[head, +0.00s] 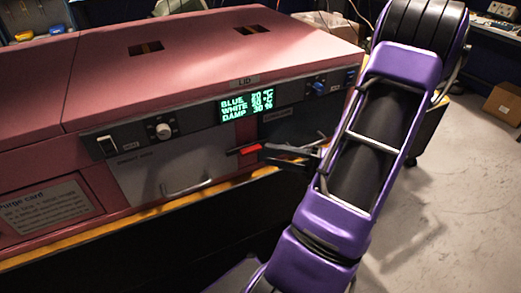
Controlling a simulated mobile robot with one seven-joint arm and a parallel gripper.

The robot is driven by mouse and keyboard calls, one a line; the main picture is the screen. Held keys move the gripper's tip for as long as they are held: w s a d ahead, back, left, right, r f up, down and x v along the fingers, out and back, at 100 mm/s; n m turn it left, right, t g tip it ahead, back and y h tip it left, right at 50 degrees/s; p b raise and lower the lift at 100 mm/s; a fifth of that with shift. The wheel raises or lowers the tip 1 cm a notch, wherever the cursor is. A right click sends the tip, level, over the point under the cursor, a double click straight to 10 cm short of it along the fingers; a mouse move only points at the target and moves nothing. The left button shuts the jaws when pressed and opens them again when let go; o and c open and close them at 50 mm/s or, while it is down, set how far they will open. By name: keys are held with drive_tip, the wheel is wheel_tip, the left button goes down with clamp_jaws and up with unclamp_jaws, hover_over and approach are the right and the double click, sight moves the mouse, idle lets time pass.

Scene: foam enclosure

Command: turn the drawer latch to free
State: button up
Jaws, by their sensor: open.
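A small red latch (250,149) sits on the front of the pink enclosure, at the upper right of a pale grey drawer front (170,165). The latch lies roughly level, tilted slightly. The drawer front has a metal bar handle (187,187) and looks closed. My gripper (272,154) is open, with its dark fingers just right of the latch. I cannot tell whether the fingers touch the latch or how much of it they hide.
A control strip with a knob (163,130), a switch (107,145) and a lit green display (247,105) runs above the drawer. A darker panel (290,123) is to its right. A yellow edge (120,218) runs below. Open floor (450,200) lies right.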

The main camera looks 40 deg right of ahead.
sight(255, 151)
drive_tip(key=shift+x, duration=2.05)
clamp_jaws()
